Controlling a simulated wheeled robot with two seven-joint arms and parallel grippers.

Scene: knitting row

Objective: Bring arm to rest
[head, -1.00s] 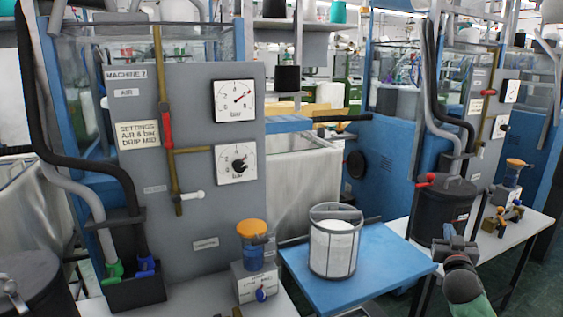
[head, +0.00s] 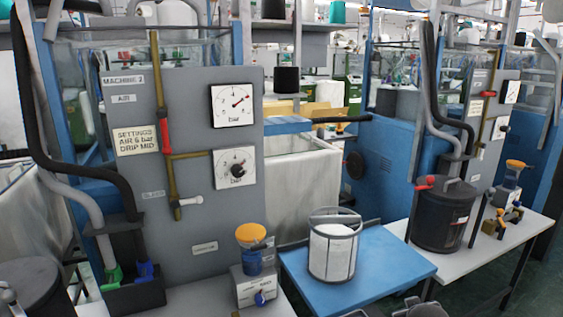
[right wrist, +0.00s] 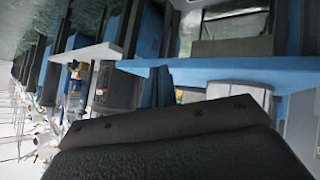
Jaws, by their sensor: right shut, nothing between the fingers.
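My right gripper (right wrist: 180,120) shows as a dark shape across the lower part of the right wrist view. It is shut with nothing held; its fingertips are hard to make out. In the head view only a dark rounded piece of my right arm shows at the bottom edge, in front of the blue table (head: 375,262). My left gripper is not in view.
A white-filled mesh basket (head: 332,245) stands on the blue table. A dark lidded pot (head: 443,215) is on the white bench to the right. The grey machine panel (head: 190,225) with two gauges and an orange-capped oiler (head: 251,248) stand left.

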